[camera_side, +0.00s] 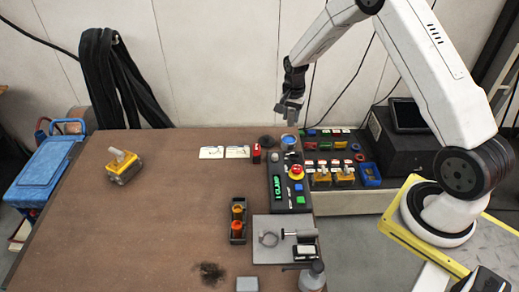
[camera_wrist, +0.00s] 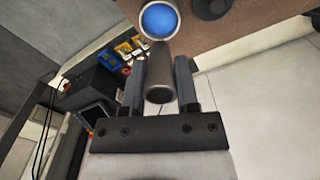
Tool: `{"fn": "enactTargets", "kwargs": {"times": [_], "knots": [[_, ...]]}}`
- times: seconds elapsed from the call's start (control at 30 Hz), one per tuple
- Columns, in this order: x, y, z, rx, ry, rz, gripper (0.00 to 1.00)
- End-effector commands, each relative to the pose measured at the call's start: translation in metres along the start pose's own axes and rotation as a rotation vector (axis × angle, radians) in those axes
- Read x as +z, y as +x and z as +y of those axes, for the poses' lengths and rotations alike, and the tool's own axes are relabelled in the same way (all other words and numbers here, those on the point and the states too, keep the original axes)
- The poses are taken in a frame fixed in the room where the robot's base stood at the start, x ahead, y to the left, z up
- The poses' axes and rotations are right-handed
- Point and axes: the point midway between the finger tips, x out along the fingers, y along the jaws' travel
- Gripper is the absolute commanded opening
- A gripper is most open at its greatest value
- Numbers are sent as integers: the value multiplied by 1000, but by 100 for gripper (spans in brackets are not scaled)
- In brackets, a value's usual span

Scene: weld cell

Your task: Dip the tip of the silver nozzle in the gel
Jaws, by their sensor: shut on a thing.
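The silver nozzle (camera_wrist: 160,75) is a grey metal tube, held between the two fingers of my gripper (camera_wrist: 159,85) in the wrist view. Its far end points toward the gel pot and overlaps the pot's lower rim in the picture. The gel (camera_wrist: 159,20) is a bright blue disc in a round metal pot. In the side view the gel pot (camera_side: 289,140) sits at the table's back right edge. My gripper (camera_side: 289,108) is above it there, with a gap visible. The nozzle is too small to make out clearly in the side view.
A control box with a red button (camera_side: 296,171) stands in front of the pot. The table's left middle is clear.

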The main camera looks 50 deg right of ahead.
Motion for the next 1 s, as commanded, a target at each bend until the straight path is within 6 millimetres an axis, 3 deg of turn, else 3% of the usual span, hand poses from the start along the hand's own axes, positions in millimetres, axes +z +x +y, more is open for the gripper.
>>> {"fn": "enactTargets", "kwargs": {"times": [0.37, 1.0], "knots": [[0, 9, 0, 1, 0, -1, 0], [0, 54, 0, -1, 0, 0, 0]]}}
